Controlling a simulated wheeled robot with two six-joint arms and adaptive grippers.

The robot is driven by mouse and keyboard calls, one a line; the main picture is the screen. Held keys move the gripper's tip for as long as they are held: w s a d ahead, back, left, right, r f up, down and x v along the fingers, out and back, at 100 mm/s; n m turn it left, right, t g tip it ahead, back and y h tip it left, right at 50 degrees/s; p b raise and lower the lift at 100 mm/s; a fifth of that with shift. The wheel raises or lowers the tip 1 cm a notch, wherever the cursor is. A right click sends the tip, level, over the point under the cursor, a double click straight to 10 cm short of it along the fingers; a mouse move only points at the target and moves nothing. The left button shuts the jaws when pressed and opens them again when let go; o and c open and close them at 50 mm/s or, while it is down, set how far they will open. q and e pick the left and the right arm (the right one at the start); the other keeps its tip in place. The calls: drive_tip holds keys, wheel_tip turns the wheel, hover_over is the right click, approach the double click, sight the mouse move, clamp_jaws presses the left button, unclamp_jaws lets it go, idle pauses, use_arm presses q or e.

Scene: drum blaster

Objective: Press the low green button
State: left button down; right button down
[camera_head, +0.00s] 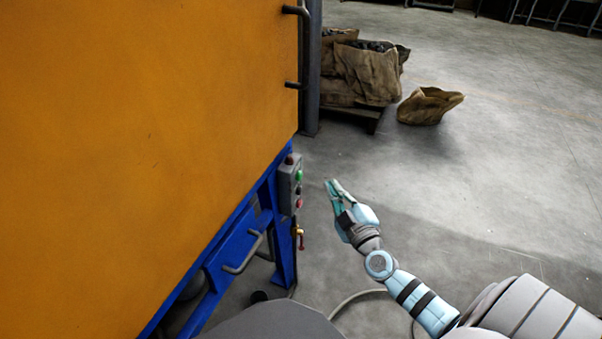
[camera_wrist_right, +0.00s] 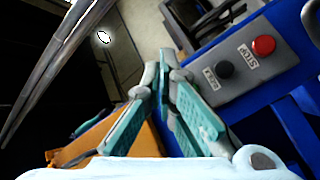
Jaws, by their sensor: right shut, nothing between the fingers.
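A grey control box (camera_head: 289,186) is on the blue frame at the corner of the orange machine. In the head view, the green button (camera_head: 299,175) is at its upper part, above a black button (camera_head: 298,189) and a red one (camera_head: 299,203). My right gripper (camera_head: 331,186) is shut and empty, to the right of the box, with a visible gap in the picture. In the right wrist view, the shut fingers (camera_wrist_right: 165,75) are left of the box (camera_wrist_right: 245,85); its red STOP button (camera_wrist_right: 263,45) and black button (camera_wrist_right: 224,70) show. The green button does not show there. My left gripper is not in view.
The orange machine panel (camera_head: 140,130) fills the left, with a blue frame (camera_head: 226,250) and a metal handle (camera_head: 243,254) below. A small red-and-brass valve (camera_head: 299,236) hangs under the box. Sacks (camera_head: 365,72) stand behind on a pallet. The floor (camera_head: 480,150) at right is clear.

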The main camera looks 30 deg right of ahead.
sight(299, 176)
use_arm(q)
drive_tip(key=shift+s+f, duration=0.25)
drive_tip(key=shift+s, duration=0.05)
use_arm(e)
drive_tip(key=shift+w+a, duration=0.7)
drive_tip(key=shift+w, duration=0.3)
drive_tip(key=shift+w+a, duration=0.7)
drive_tip(key=shift+w, duration=0.25)
drive_tip(key=shift+w+a, duration=0.1)
drive_tip(key=shift+w, duration=0.05)
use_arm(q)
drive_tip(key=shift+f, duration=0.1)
use_arm(e)
drive_tip(key=shift+w+a, duration=0.15)
drive_tip(key=shift+w, duration=0.05)
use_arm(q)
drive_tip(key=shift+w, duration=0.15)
